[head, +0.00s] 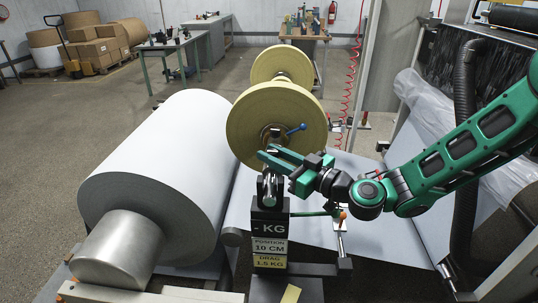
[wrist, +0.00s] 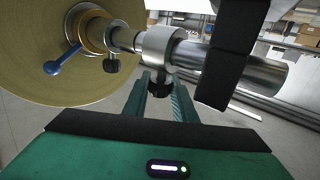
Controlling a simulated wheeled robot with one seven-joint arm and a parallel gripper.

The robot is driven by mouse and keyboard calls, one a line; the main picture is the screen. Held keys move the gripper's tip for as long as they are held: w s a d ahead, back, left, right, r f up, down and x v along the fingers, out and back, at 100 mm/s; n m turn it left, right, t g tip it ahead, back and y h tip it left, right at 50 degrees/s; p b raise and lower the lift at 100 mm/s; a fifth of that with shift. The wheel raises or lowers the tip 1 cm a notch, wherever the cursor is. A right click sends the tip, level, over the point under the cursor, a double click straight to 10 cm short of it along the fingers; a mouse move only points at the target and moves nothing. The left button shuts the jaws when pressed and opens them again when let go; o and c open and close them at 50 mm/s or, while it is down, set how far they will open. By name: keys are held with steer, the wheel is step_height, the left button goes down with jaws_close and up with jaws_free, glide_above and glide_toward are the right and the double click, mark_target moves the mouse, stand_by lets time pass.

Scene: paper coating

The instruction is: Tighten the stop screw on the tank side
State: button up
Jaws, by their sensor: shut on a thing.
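My gripper (wrist: 163,97) comes up from the bottom of the wrist view, its two green fingers closed around a black knobbed stop screw (wrist: 159,83). The screw hangs below a silver stop collar (wrist: 161,44) on the steel shaft (wrist: 255,74). A second black knob (wrist: 111,64) sits under the brass hub at the roll, left of my fingers. In the head view my gripper (head: 272,158) reaches leftward at the shaft end, above the black stand. The fingers and arm hide the screw there.
The yellowish roll side (head: 262,122) with a blue lever (head: 297,129) stands just behind my gripper. A large white paper roll (head: 165,165) lies to the left. The black stand (head: 270,226) with labels is below. A black hose (head: 464,130) and plastic sheet hang at right.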

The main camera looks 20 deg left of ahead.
steer(key=shift+s+m+t+h, duration=0.1)
steer(key=shift+m+t+h, duration=0.25)
steer(key=shift+t, duration=0.25)
steer(key=o, duration=1)
steer(key=shift+o, duration=0.2)
